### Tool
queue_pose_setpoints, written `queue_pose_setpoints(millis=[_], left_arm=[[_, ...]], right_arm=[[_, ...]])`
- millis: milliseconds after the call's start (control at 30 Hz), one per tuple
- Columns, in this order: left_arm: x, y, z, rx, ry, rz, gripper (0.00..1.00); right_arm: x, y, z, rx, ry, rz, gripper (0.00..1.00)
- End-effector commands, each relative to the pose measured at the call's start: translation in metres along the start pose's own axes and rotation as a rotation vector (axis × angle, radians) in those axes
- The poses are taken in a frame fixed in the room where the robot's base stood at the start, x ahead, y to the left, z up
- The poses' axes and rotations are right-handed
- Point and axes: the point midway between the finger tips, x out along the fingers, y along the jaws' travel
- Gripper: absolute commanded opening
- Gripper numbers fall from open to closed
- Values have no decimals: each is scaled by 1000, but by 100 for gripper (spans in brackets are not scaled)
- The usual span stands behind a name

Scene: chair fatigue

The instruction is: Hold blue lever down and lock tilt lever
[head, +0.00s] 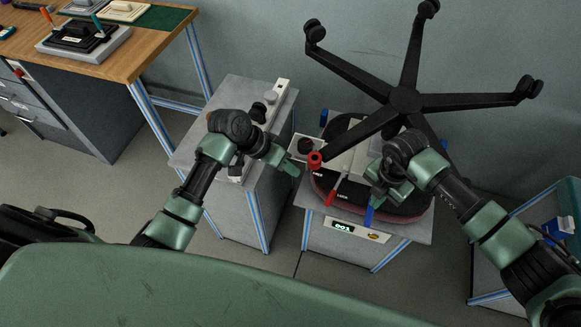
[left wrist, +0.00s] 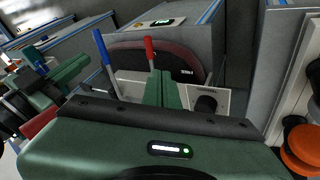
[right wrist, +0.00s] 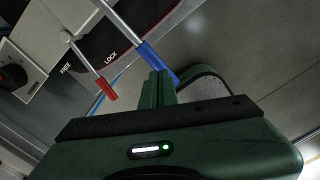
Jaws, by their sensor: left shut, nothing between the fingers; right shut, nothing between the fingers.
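An upturned chair lies with its seat (head: 405,213) on a test stand. The blue lever (head: 369,214) sticks out over the front edge; it also shows in the right wrist view (right wrist: 158,62). The red-tipped tilt lever (head: 330,197) points between the FREE and LOCK labels; it also shows in the right wrist view (right wrist: 106,88). My right gripper (head: 380,196) is shut and empty, its fingertips close beside the blue lever's end; contact is unclear. My left gripper (head: 293,169) is shut and empty, left of the tilt lever and apart from it.
The black star base (head: 406,99) with casters spreads above the seat. A grey cabinet (head: 210,165) stands at left. The stand's front has a lit display (head: 342,227).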

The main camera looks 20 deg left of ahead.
Motion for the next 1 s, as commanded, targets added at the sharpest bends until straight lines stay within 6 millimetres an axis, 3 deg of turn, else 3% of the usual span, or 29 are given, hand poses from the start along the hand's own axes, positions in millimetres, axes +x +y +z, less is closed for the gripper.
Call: queue_pose_setpoints(millis=[633,1000], left_arm=[[-27,13,-13,0,0,0,0],[-28,14,-13,0,0,0,0]], right_arm=[[-42,0,0,-1,-1,1,0],[-45,0,0,-1,0,1,0]])
